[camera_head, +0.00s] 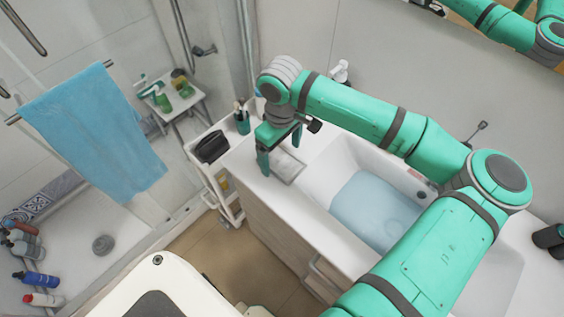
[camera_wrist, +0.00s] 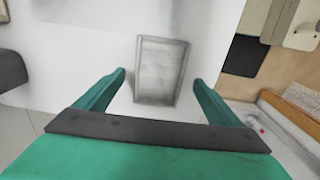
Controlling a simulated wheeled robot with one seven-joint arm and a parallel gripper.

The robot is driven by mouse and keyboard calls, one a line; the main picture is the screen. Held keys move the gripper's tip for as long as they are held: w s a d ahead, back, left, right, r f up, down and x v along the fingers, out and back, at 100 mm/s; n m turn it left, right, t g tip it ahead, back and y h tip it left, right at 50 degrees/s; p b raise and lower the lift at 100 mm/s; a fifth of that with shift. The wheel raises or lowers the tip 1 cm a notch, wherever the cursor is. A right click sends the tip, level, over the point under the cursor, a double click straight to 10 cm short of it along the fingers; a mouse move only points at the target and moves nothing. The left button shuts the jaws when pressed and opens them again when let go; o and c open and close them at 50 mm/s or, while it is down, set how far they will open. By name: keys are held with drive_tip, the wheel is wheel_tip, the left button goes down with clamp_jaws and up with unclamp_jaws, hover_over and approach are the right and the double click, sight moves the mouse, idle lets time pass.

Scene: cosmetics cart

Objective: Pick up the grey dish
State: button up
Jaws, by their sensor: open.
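The grey dish (camera_wrist: 160,70) is a shallow rectangular tray with a raised rim. It lies on the white counter, and in the wrist view it shows just beyond and between my two fingers. In the head view the dish (camera_head: 287,166) sits at the counter's left end, beside the sink, partly covered by my gripper. My gripper (camera_wrist: 160,88) is open and empty, with one finger to each side of the dish's near part in the picture. In the head view my gripper (camera_head: 281,160) is over the dish. I cannot tell the exact height between them.
A sink basin (camera_head: 318,180) with bluish water lies right of the dish. A white cart (camera_head: 226,196) with a black item (camera_head: 211,147) and a green cup (camera_head: 241,122) stands left of the counter. A blue towel (camera_head: 95,130) hangs at the far left.

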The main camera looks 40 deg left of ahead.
drive_tip(key=shift+d+f, duration=0.1)
drive_tip(key=shift+f, duration=0.95)
drive_tip(key=c, duration=1.2)
drive_tip(key=shift+o, duration=0.2)
drive_tip(key=shift+r, duration=0.2)
drive_tip(key=shift+r, duration=0.55)
drive_tip(key=s+d+r, duration=0.6)
drive_tip(key=d+r, duration=0.5)
drive_tip(key=d, duration=0.1)
drive_tip(key=shift+d+r, duration=0.25)
drive_tip(key=shift+r, duration=0.05)
drive_tip(key=shift+s, duration=0.1)
